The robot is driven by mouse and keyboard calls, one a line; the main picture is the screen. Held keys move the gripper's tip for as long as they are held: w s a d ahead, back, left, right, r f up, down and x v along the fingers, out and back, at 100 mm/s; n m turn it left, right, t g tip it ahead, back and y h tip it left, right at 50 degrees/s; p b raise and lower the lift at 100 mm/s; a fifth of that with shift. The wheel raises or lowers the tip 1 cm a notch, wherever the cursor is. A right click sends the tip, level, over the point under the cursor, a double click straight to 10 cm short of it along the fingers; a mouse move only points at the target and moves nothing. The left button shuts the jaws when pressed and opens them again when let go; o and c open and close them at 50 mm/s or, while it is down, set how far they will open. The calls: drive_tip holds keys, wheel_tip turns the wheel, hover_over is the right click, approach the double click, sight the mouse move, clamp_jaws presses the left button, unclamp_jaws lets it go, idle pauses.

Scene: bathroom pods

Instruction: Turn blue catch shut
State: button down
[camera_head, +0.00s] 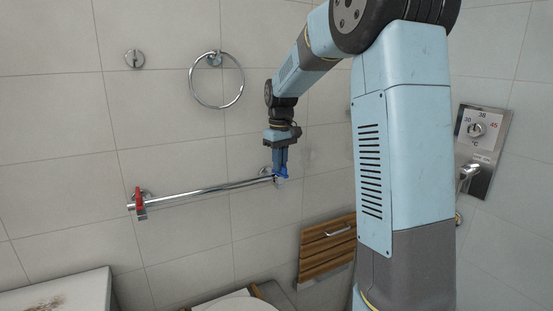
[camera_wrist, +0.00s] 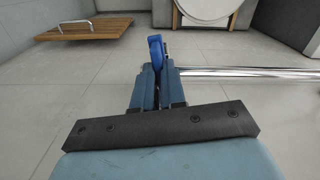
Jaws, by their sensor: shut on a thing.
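The blue catch (camera_head: 281,174) sits at the right end of a chrome rail (camera_head: 205,189) on the tiled wall. It also shows in the wrist view (camera_wrist: 156,50), standing up between and just past my fingertips. My gripper (camera_head: 279,162) reaches down to it, and in the wrist view my gripper (camera_wrist: 160,72) has its two fingers closed on the catch. The fingers hide the lower part of the catch. A red catch (camera_head: 139,202) sits at the rail's left end.
A chrome towel ring (camera_head: 216,80) and a round knob (camera_head: 134,58) are on the wall above the rail. A slatted wooden seat (camera_head: 326,245) is at lower right of the rail. A shower control panel (camera_head: 481,145) is on the right wall. Floor beneath the rail is open in the wrist view.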

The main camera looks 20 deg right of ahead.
drive_tip(key=shift+r+m, duration=0.1)
drive_tip(key=shift+m, duration=0.9)
drive_tip(key=shift+a, duration=0.1)
drive_tip(key=c, duration=1.2)
unclamp_jaws()
wheel_tip(320, 180, up, 14)
